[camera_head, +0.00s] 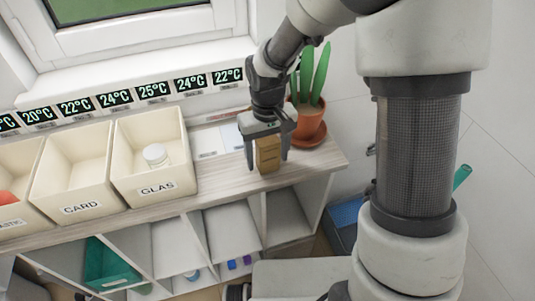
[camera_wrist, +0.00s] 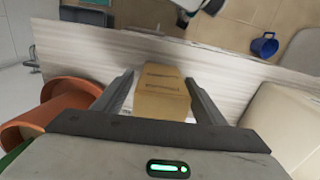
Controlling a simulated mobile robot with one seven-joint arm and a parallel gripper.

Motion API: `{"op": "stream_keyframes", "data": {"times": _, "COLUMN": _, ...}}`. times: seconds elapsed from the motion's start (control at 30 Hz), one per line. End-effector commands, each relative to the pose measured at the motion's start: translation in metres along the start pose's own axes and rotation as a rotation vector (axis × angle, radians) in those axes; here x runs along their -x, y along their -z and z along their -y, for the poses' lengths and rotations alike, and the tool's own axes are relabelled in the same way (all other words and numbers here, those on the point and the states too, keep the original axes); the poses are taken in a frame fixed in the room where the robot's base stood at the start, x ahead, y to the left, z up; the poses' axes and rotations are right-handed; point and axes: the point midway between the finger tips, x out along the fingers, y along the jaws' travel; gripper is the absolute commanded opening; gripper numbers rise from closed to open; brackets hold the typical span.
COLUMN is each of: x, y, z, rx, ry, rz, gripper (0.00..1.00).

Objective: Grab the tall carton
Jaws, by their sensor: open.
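The tall carton (camera_head: 267,154) is a brown cardboard box standing near the right end of the wooden shelf top. My gripper (camera_head: 267,165) reaches down over it from above, with one finger on each side. In the wrist view the carton (camera_wrist: 162,95) stands between the two open fingers of my gripper (camera_wrist: 160,90), with a gap visible beside it. Its lower part is hidden in the wrist view.
A potted plant (camera_head: 310,120) in a terracotta pot stands just behind and right of the carton. Cream bins stand to the left, the nearest the GLAS bin (camera_head: 185,150) with a white jar (camera_head: 155,155). The shelf top's front edge (camera_head: 225,206) is close.

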Motion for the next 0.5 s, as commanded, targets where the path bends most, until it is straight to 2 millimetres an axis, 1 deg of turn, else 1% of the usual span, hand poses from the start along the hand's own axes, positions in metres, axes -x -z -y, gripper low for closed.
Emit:
{"op": "stream_keyframes", "data": {"times": 0.17, "x": 0.0002, "y": 0.0001, "z": 0.0, "rx": 0.0, "ry": 0.0, "rz": -0.001, "gripper": 0.65}}
{"op": "stream_keyframes", "data": {"times": 0.27, "x": 0.0003, "y": 0.0002, "z": 0.0, "rx": 0.0, "ry": 0.0, "rz": -0.001, "gripper": 0.5}}
{"op": "stream_keyframes", "data": {"times": 0.4, "x": 0.0004, "y": 0.0002, "z": 0.0, "rx": 0.0, "ry": 0.0, "rz": -0.001, "gripper": 0.26}}
{"op": "stream_keyframes", "data": {"times": 0.43, "x": 0.0004, "y": 0.0002, "z": 0.0, "rx": 0.0, "ry": 0.0, "rz": -0.001, "gripper": 0.22}}
{"op": "stream_keyframes", "data": {"times": 0.5, "x": 0.0004, "y": 0.0002, "z": -0.0001, "rx": 0.0, "ry": 0.0, "rz": -0.001, "gripper": 0.22}}
